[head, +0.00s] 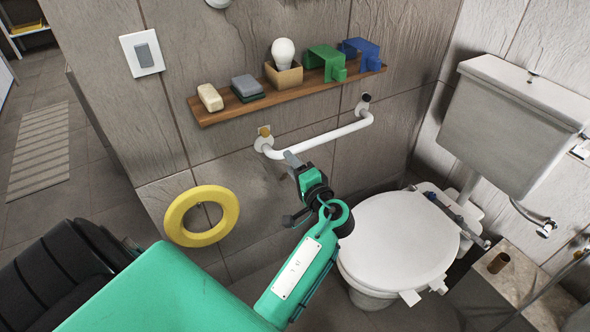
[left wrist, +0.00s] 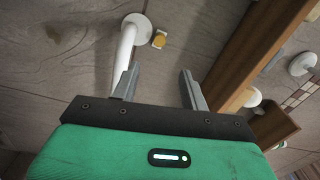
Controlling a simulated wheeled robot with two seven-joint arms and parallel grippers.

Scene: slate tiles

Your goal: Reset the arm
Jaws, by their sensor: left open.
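My left arm reaches in from the bottom left, and its green and black gripper (head: 291,162) is in front of the tiled wall, just below the left end of the white grab rail (head: 318,142). In the left wrist view the two grey fingers (left wrist: 159,82) stand apart with nothing between them. The left finger overlaps the white rail (left wrist: 126,48) in that view; I cannot tell if they touch. A small yellow piece (left wrist: 159,39) is on the wall beyond the fingers. My right gripper does not show.
A wooden shelf (head: 213,115) above the rail holds soap, a grey stack, a bulb in a box, and green and blue items. A yellow ring (head: 170,220) hangs at lower left. A toilet (head: 400,240) with closed lid stands right. Open floor (head: 92,170) lies far left.

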